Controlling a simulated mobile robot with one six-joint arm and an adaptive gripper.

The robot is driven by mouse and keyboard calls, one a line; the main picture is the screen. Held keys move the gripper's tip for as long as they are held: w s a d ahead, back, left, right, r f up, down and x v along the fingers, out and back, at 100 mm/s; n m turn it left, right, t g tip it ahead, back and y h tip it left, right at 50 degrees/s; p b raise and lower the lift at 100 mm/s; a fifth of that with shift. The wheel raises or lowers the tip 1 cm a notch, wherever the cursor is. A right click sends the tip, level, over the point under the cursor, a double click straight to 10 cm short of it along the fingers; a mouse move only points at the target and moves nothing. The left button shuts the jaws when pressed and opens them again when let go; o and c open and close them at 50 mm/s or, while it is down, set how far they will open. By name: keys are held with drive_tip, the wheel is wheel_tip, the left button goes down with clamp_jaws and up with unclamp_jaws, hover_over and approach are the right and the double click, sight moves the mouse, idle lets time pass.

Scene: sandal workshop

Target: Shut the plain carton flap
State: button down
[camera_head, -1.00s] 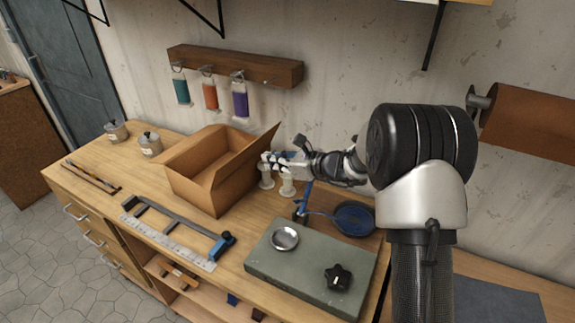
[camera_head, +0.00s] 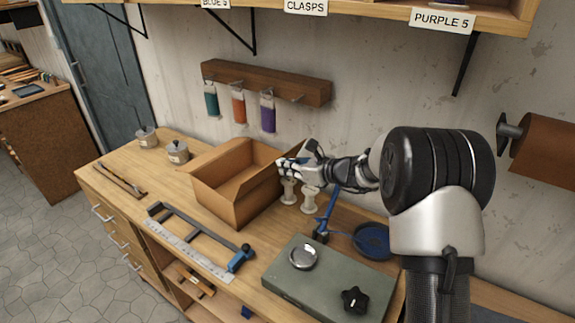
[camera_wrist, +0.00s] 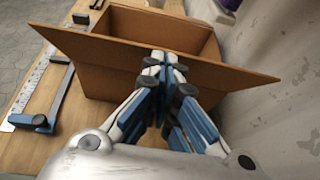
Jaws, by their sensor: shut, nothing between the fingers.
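The plain open carton (camera_head: 258,203) stands on the wooden bench, and its inside shows from above. In the wrist view the carton (camera_wrist: 98,82) has a wide brown flap (camera_wrist: 95,49) along its near edge, slanting outward and not lying over the opening. My gripper (camera_head: 283,165) is at the carton's right side in the head view. In the wrist view its fingers (camera_wrist: 165,60) are together and empty, overlapping the middle of the flap. I cannot tell whether they touch it. In the head view my gripper partly hides that side.
White spools (camera_head: 309,201) stand right of the carton, near a blue round dish (camera_head: 372,240). A green-grey slab (camera_head: 325,281) holds a metal bowl (camera_head: 303,257) and a black knob (camera_head: 354,299). A blue-ended frame tool (camera_head: 240,259) lies in front. Hanging bottles (camera_head: 268,115) are behind.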

drive_tip(key=shift+w+a+r+h+p, duration=0.2)
drive_tip(key=shift+r+h+p, duration=0.15)
drive_tip(key=shift+p, duration=0.8)
drive_tip(key=shift+r+g+p, duration=0.1)
drive_tip(key=shift+g+p, duration=0.2)
